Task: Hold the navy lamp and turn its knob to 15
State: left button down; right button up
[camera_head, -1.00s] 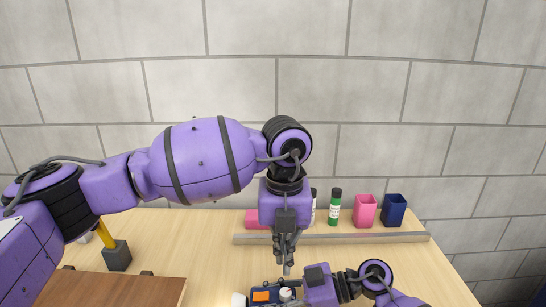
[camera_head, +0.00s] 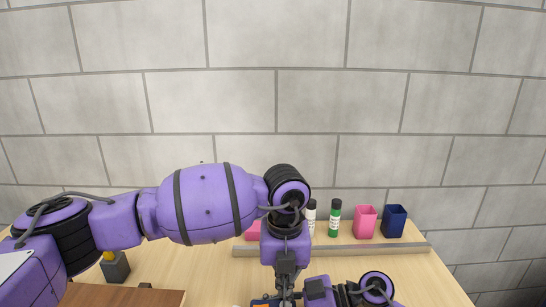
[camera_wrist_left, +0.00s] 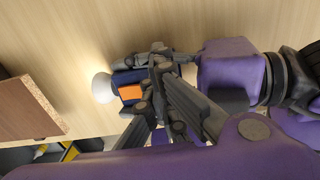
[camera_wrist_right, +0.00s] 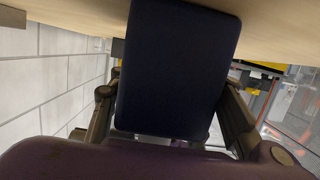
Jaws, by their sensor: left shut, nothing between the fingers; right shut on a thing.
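The navy lamp shows in the left wrist view as a dark blue body with an orange panel (camera_wrist_left: 130,92) and a pale round glowing head (camera_wrist_left: 103,88) at its left end. In the right wrist view its flat navy body (camera_wrist_right: 175,65) fills the space between the fingers of my right gripper (camera_wrist_right: 168,118), which is shut on it. My left gripper (camera_wrist_left: 158,68) is shut with nothing between its fingers, its tips close over the lamp's right part. The knob and its scale are hidden behind the fingers. In the head view only a sliver of the lamp (camera_head: 264,302) shows at the bottom edge.
A brown board (camera_head: 125,297) lies at the front left, near a dark block (camera_head: 115,268). The wood table right of my arms is bare.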

pick_arm(q)
jog(key=shift+s+a+f, duration=0.2)
jog(key=shift+s+f, duration=0.05)
jog(key=shift+f, duration=0.35)
jog(key=shift+d, duration=0.6)
jog(key=shift+r, duration=0.15)
dwell(0.3)
notch_tip(320, 180, up, 6)
jog(key=w, duration=0.1)
jog(key=shift+d+r, duration=0.2)
dwell(0.4)
